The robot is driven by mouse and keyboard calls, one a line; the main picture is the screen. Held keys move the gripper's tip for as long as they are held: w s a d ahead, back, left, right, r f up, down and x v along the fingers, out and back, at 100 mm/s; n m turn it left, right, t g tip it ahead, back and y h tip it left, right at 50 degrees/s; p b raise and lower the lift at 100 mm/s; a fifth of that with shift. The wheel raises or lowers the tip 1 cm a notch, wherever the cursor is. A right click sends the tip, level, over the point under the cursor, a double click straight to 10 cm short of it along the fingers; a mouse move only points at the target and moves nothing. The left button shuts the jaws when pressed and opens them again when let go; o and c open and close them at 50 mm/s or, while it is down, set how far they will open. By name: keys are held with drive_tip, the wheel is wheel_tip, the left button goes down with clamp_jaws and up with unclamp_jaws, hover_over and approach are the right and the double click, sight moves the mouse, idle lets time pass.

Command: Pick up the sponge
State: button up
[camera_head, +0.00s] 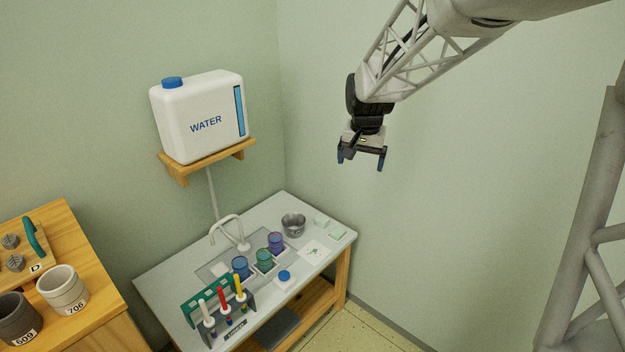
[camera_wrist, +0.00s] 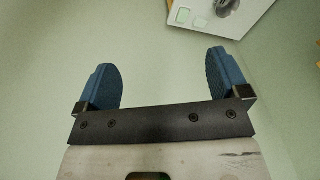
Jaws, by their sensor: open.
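My gripper (camera_head: 361,163) hangs high above and right of the table, open and empty, near the wall. In the wrist view, my gripper (camera_wrist: 162,62) shows two blue fingers spread apart with nothing between them. A small greenish piece (camera_wrist: 198,22) shows on the table corner there.
The sink table (camera_head: 160,280) holds a faucet (camera_head: 231,230), several colored jars (camera_head: 264,259), a metal cup (camera_head: 293,224), a blue-topped item (camera_head: 284,276) and a marker rack (camera_head: 235,326). A water tank (camera_head: 200,115) stands on a wall shelf (camera_head: 180,168). Mugs (camera_head: 62,290) stand left.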

drive_tip(key=w+a+f+m, duration=0.1)
drive_tip(key=w+f, duration=0.6)
drive_tip(key=w, duration=0.4)
drive_tip(key=m+g, duration=0.1)
drive_tip(key=m, duration=0.3)
hover_over(321, 218)
wheel_tip(321, 218, down, 36)
drive_tip(key=shift+s+d+f, duration=0.1)
drive_tip(key=shift+d+f, duration=0.05)
drive_tip(key=shift+f, duration=0.45)
drive_tip(key=shift+f, duration=1.3)
